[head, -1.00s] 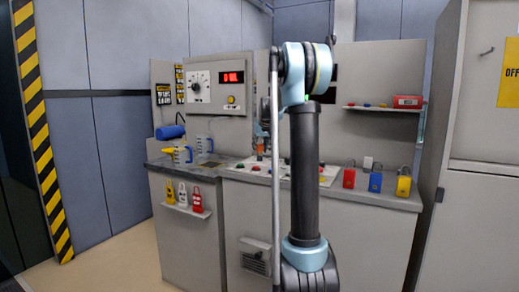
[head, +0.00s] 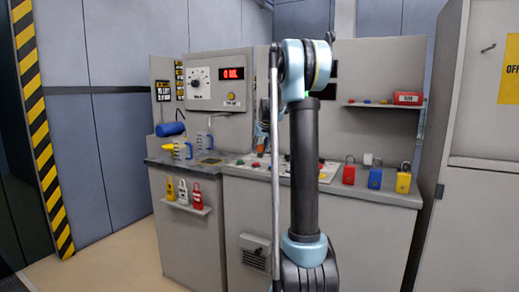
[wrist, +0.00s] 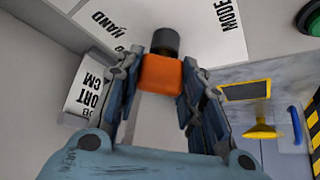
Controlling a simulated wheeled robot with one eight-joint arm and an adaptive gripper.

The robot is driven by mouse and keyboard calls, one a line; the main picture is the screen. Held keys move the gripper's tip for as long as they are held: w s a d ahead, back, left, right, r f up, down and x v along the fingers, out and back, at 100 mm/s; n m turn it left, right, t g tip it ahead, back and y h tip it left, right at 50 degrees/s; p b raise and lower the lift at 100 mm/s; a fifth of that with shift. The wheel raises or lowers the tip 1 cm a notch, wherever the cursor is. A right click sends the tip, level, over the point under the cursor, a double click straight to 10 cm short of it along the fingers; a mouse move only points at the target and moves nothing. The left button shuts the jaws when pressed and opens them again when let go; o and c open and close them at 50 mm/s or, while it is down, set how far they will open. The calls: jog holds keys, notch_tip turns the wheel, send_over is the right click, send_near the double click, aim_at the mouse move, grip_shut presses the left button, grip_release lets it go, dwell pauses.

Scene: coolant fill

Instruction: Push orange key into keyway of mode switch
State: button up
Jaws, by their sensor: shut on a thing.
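In the wrist view, my gripper (wrist: 163,92) is shut on the orange key (wrist: 161,75), with a finger on each side of it. A dark round cylinder (wrist: 165,42) sits right at the key's far end, at a white panel marked MODE (wrist: 222,22) and HAND (wrist: 108,20). It looks like the mode switch. The key and cylinder appear lined up and touching, but the keyway is hidden and I cannot tell how deep the key sits. In the head view, my arm hides most of the gripper and switch.
A yellow funnel (wrist: 262,132) and a blue handle (wrist: 296,124) lie to the right. In the head view, red, blue and yellow padlocks (head: 375,177) stand on the counter's right; its left part holds jugs.

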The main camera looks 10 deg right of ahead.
jog(key=shift+f, duration=0.15)
jog(key=o, duration=1)
jog(key=shift+s, duration=0.1)
jog(key=v, duration=1.1)
jog(key=shift+s+r, duration=0.1)
jog(key=shift+r, duration=0.3)
